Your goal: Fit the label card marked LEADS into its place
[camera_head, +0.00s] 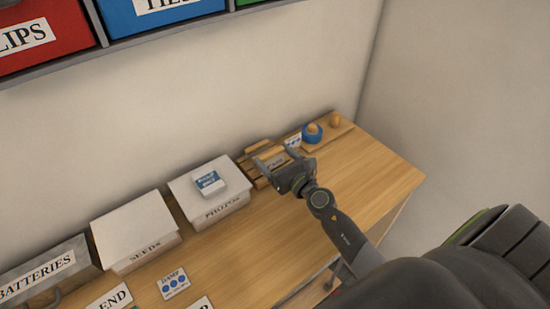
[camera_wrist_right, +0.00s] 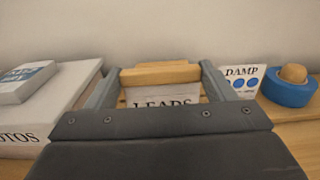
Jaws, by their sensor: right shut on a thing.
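The label card marked LEADS (camera_wrist_right: 165,103) shows between the fingers of my right gripper (camera_wrist_right: 160,92) in the right wrist view; its lower part is hidden by the gripper body. In the head view my right gripper (camera_head: 269,160) is shut on this card, at a slatted wooden crate (camera_head: 248,171) against the wall. A wooden bar of the crate (camera_wrist_right: 160,74) shows just behind the card. I cannot tell whether the card touches the crate. My left gripper is not in view.
Left of the crate stand a white PHOTOS box (camera_head: 208,209) with a small blue-and-white box (camera_head: 209,181) on it, a SEEDS box (camera_head: 136,232) and a BATTERIES box (camera_head: 45,275). Right are a DAMP card (camera_wrist_right: 241,79) and blue tape (camera_wrist_right: 289,91). Cards lie in front; the right bench is clear.

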